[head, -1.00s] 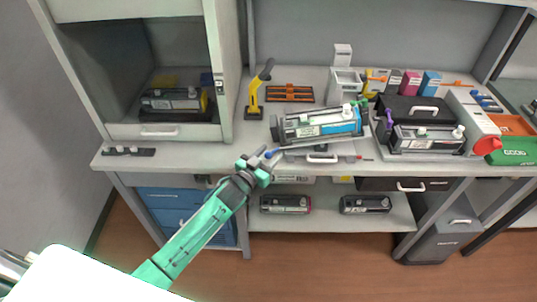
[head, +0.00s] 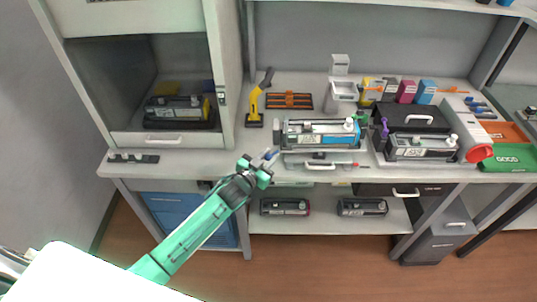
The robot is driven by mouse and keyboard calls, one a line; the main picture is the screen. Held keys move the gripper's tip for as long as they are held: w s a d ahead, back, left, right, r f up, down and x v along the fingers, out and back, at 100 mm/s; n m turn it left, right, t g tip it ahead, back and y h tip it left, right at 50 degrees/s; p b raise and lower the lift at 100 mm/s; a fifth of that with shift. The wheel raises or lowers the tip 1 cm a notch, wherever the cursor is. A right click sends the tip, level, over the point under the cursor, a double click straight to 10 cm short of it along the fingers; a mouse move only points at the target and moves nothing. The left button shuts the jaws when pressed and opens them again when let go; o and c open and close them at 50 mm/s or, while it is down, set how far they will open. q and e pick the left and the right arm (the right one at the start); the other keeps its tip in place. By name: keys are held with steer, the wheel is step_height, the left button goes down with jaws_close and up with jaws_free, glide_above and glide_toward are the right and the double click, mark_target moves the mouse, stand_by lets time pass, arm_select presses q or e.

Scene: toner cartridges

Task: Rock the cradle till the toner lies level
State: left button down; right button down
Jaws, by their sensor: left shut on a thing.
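The cradle (head: 320,163) stands near the front of the bench with a dark toner cartridge (head: 293,128) lying in it. The cartridge looks about level. Its front shows a white label and a blue strip of toner (head: 340,140); how evenly the blue lies is too small to tell. My left gripper (head: 260,165) is at the cradle's left front corner. It is shut on a small blue-tipped handle (head: 271,154), mostly hidden by the fingers. My right gripper is not in view.
A black case (head: 415,118) and another cartridge (head: 420,147) stand close on the right. An open cabinet (head: 165,140) with a cartridge is at the left. Two cartridges lie on the lower shelf (head: 325,228).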

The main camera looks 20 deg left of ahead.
arm_select(q)
steer(key=shift+r+p, duration=0.3)
steer(key=shift+r, duration=0.2)
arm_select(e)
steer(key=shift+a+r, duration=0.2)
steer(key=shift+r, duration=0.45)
arm_select(q)
steer(key=c, duration=1.2)
jaws_free()
steer(key=shift+c, duration=0.2)
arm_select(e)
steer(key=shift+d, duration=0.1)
arm_select(q)
steer(key=shift+f, duration=0.1)
steer(key=shift+s+a, duration=0.15)
steer(key=shift+s, duration=0.45)
steer(key=b+v, duration=0.3)
steer(key=v, duration=0.9)
steer(key=shift+s+r, duration=0.25)
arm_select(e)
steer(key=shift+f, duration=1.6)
